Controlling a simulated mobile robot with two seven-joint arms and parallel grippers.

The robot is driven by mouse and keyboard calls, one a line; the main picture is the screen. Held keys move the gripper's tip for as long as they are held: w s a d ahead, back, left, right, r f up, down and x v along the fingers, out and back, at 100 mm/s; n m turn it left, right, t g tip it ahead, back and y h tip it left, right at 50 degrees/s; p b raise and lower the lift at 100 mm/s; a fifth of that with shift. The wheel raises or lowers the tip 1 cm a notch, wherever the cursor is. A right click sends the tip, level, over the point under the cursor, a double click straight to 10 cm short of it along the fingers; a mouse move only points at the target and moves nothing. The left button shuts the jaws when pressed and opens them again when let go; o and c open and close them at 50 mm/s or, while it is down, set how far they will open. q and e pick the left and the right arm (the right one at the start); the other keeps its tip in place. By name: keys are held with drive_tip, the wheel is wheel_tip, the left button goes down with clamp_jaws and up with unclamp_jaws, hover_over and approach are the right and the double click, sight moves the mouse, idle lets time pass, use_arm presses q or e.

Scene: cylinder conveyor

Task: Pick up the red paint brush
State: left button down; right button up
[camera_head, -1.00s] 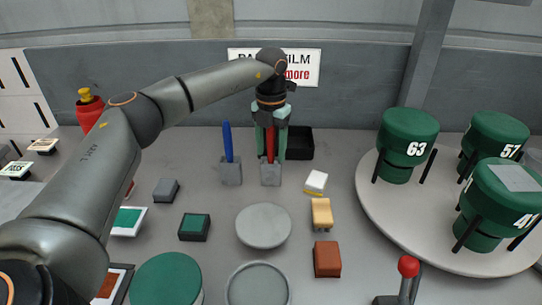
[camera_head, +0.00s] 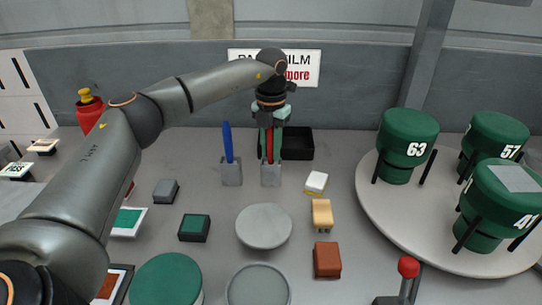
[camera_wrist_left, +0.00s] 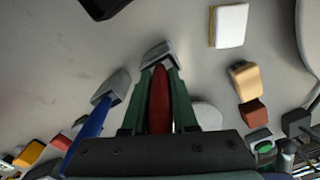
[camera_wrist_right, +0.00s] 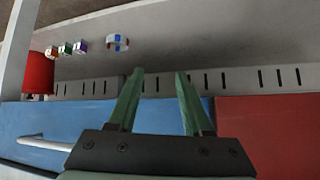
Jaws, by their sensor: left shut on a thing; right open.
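The red paint brush (camera_head: 270,146) stands upright in a grey holder (camera_head: 271,174) at the back middle of the table. My left gripper (camera_head: 270,150) comes down over it from above and is shut on its handle. In the left wrist view the red handle (camera_wrist_left: 160,100) lies between the two green fingers, and its lower end is at the grey holder (camera_wrist_left: 158,53). Whether the brush has lifted inside the holder I cannot tell. My right gripper (camera_wrist_right: 156,100) shows only in the right wrist view, open and empty.
A blue brush (camera_head: 228,142) stands in its own holder (camera_head: 231,174) just left. A black box (camera_head: 299,143) is behind to the right. A white block (camera_head: 316,182), a tan block (camera_head: 322,213) and a round grey plate (camera_head: 264,226) are nearer. Green canisters (camera_head: 408,135) stand on the right turntable.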

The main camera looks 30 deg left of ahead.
use_arm(q)
drive_tip(key=shift+r, duration=0.15)
wheel_tip(320, 180, up, 9)
drive_tip(key=shift+r+p, duration=0.15)
drive_tip(key=shift+p, duration=0.2)
drive_tip(key=shift+r, duration=0.25)
